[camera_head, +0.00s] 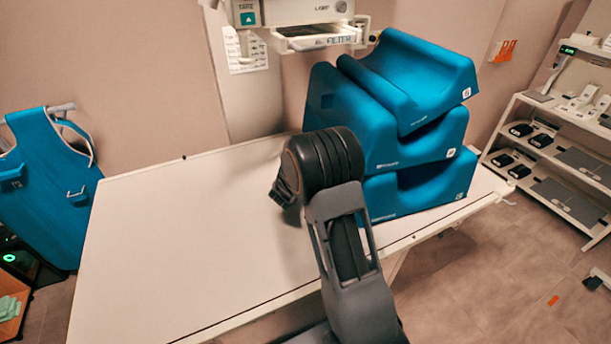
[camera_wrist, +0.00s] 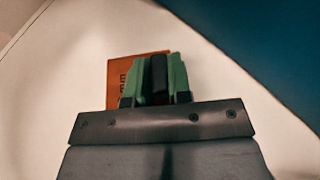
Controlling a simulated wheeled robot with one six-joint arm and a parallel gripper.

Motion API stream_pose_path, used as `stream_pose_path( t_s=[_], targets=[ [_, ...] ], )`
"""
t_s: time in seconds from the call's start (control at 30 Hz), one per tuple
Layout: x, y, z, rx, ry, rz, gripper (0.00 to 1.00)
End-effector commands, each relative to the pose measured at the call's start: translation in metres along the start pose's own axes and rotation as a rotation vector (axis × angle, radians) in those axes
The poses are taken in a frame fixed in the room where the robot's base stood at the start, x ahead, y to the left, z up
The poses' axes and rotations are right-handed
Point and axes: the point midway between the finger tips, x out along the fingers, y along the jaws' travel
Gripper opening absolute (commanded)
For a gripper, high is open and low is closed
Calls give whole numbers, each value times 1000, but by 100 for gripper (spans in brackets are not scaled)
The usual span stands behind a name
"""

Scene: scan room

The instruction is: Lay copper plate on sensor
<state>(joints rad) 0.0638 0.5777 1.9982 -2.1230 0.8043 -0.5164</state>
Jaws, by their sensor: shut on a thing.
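The copper plate (camera_wrist: 122,72) shows in the wrist view as a flat orange-brown piece with dark letters, beyond my fingers. My gripper (camera_wrist: 158,75) has green fingers closed on a black upright piece (camera_wrist: 159,78), which looks like a grip on the plate. My fingers and wrist hide much of the plate. Whether it touches the white surface below cannot be told. In the head view my arm is over the white table (camera_head: 190,240), left of the blue blocks, and hides the gripper and plate. I cannot pick out the sensor.
Stacked blue foam blocks (camera_head: 416,130) stand on the table's right part. A white machine (camera_head: 300,15) hangs above the back edge. A blue apron (camera_head: 45,185) hangs left. A shelf unit (camera_head: 520,145) with small devices stands right. The table's left half is clear.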

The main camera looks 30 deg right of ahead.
Motion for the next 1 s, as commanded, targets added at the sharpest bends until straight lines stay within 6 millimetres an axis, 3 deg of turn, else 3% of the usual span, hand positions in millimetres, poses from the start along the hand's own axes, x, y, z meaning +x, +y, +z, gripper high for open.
stream_pose_path(
  t_s=[0.07, 0.1, 0.33, 0.7, 1.0],
  targets=[
    [1, 0, -3, 1, -1, 0, 0],
    [1, 0, -2, 0, 0, 0, 23],
    [1, 0, -2, 0, 0, 0, 44],
    [-4, 0, 2, -1, 0, 1, 44],
    [-60, 1, 1, 0, -1, 4, 44]
  ],
)
